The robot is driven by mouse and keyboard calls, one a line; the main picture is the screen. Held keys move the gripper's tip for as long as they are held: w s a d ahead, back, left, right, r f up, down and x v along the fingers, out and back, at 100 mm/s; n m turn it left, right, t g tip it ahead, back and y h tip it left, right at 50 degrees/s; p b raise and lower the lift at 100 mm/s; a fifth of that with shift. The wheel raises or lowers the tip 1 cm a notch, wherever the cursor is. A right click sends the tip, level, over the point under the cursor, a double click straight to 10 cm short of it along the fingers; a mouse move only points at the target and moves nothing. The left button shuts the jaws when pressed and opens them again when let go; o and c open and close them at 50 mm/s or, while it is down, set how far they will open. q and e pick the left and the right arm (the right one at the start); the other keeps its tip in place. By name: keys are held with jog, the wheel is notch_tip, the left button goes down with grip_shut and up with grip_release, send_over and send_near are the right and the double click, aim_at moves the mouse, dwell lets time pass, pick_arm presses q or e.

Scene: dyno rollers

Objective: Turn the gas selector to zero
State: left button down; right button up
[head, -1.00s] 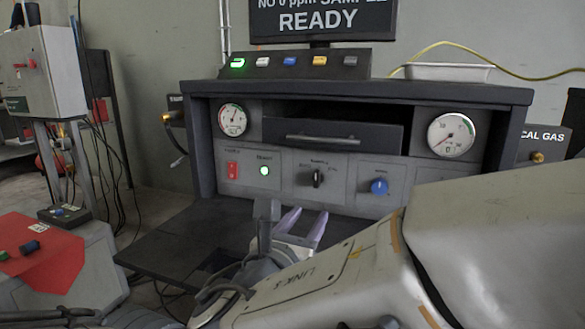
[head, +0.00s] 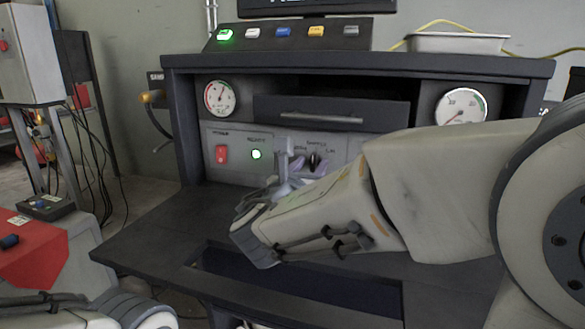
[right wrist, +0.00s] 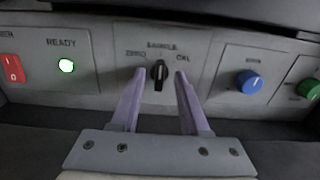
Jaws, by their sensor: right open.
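The gas selector is a small black knob (right wrist: 160,74) on the grey front panel. Labels ZERO at its left, SAMPLE above and CAL at its right surround it in the right wrist view. Its handle stands upright, towards SAMPLE. It also shows in the head view (head: 314,161), just right of my fingers. My right gripper (right wrist: 159,82) is open, with pale purple fingers on either side of the knob in the wrist view; I see no contact. In the head view my right gripper (head: 289,165) is partly hidden by its own arm. My left gripper is out of view.
A red switch (right wrist: 12,69) and a lit green READY lamp (right wrist: 67,66) are left of the selector. A blue knob (right wrist: 249,82) and a green knob (right wrist: 308,88) are to its right. A drawer (head: 330,111) is above; a dark shelf (head: 150,235) juts out below.

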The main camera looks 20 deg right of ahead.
jog(key=shift+w+d, duration=0.2)
grip_shut()
